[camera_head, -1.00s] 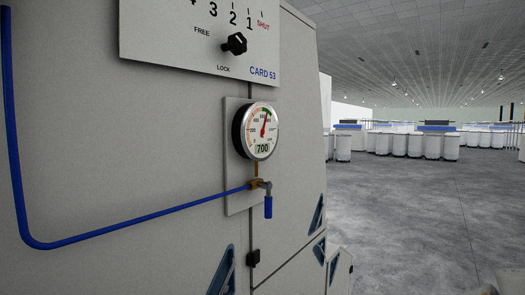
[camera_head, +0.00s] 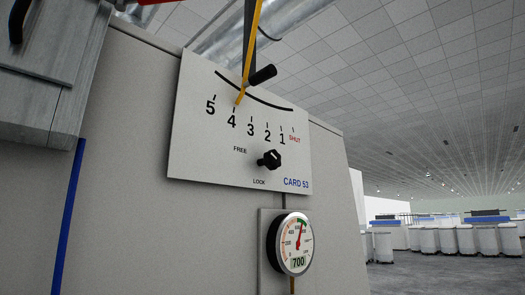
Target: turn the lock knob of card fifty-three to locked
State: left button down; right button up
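The lock knob (camera_head: 269,159) of card fifty-three is a small black lobed knob low on a pale panel (camera_head: 190,140) marked CARD 53. FREE is printed to its upper left and LOCK below it. A lobe sticks out to the left; I cannot tell for certain which mark it points to. Neither of my grippers is in view, and nothing touches the knob.
A lever with a black handle (camera_head: 263,75) and a yellow pointer (camera_head: 248,55) stands over the panel's scale, the tip by 4. A round gauge (camera_head: 292,244) reading 700 sits below. A grey box (camera_head: 45,65) and blue pipe (camera_head: 67,215) are left.

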aim_at(271, 159)
jog(key=z, duration=1.3)
jog(key=i, duration=0.7)
jog(key=u, duration=0.9)
